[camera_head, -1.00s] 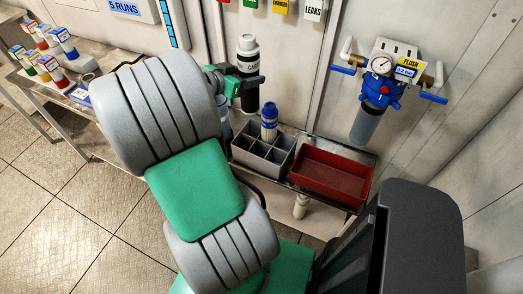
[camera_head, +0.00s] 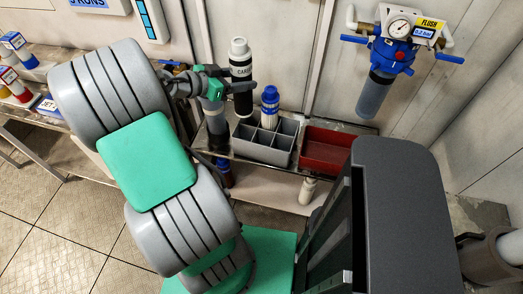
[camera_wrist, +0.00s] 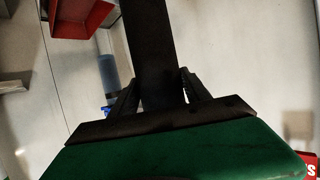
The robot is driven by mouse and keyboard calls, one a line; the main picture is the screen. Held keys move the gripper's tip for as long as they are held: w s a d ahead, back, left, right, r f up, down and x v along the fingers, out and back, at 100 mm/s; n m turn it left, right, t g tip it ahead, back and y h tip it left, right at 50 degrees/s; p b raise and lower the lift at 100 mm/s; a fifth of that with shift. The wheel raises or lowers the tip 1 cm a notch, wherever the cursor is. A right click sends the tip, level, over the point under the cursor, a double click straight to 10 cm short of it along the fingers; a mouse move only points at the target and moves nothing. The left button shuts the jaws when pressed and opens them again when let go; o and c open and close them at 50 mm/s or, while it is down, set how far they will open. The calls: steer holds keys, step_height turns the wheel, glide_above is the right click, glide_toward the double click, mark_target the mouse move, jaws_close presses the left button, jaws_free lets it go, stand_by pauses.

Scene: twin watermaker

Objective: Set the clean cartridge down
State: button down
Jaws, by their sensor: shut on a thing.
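A black cartridge (camera_head: 242,98) with a white cap and a white label, partly readable as "CAR", is upright in the head view. My gripper (camera_head: 237,87) is shut on its body. In the wrist view the cartridge (camera_wrist: 150,45) is a dark column between the two fingers (camera_wrist: 158,98). Its lower end is in front of the wall, by the back left of a grey divided crate (camera_head: 262,154). I cannot tell whether it touches the crate. A white cartridge with a blue cap (camera_head: 269,104) stands in the crate.
A red tray (camera_head: 325,158) sits right of the crate on the metal bench; it also shows in the wrist view (camera_wrist: 84,14). A filter housing with a gauge (camera_head: 388,55) hangs on the wall to the right. A dark grey bottle (camera_head: 214,118) stands left of the crate.

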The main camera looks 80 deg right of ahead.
step_height(320, 180, down, 21)
steer(key=shift+r+b, duration=0.2)
steer(key=shift+b, duration=0.1)
steer(key=shift+f, duration=0.1)
steer(key=c, duration=0.5)
jaws_free()
